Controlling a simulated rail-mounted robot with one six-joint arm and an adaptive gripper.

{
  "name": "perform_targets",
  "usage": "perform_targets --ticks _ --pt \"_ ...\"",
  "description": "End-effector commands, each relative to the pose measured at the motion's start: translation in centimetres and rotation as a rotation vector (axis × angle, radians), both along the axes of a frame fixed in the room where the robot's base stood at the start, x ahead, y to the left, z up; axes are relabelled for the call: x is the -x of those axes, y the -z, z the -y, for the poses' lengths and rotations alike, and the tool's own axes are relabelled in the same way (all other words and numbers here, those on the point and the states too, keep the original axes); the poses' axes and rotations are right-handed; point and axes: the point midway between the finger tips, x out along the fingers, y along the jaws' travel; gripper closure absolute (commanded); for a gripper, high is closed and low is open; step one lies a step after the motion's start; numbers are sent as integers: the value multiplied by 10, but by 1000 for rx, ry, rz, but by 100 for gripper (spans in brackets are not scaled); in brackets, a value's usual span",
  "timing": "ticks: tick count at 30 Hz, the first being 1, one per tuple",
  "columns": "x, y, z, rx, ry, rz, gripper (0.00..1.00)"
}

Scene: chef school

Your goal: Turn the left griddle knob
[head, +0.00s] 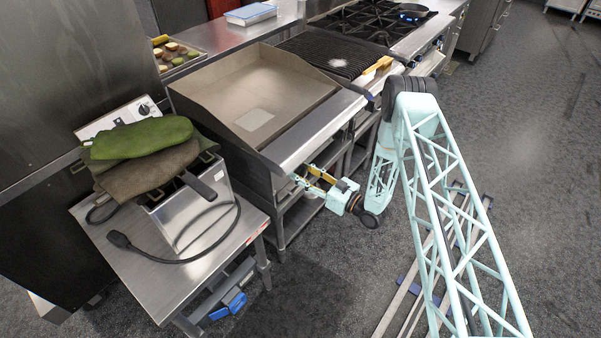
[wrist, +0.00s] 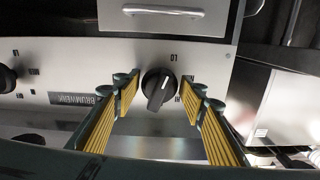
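The griddle (head: 227,82) stands in the middle of the head view, with a flat plate and raised splash walls. In the head view its front knobs are hidden below the front ledge. The wrist view shows a black round knob (wrist: 158,86) with a white pointer line on the steel front panel, with LO and HI marks around it. My gripper (head: 303,178) reaches to the griddle front from the right. In the wrist view my gripper (wrist: 160,88) is open, its yellow-padded fingers on either side of the knob with gaps visible.
A second knob (wrist: 6,78) is at the left edge of the wrist view, beyond an upside-down nameplate (wrist: 82,99). A steel side table (head: 215,262) with a fryer-like unit (head: 186,218), green and brown mitts (head: 141,139) and cable stands left.

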Motion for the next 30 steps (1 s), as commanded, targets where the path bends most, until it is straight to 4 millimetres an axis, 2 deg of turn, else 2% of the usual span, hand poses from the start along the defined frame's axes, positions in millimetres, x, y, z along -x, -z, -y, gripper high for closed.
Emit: perform_targets --ticks 15,21,30 --pt "-5 0 -7 0 0 0 62" --pt "-4 0 -7 0 0 0 78" --pt "-4 0 -7 -9 0 -13 78"
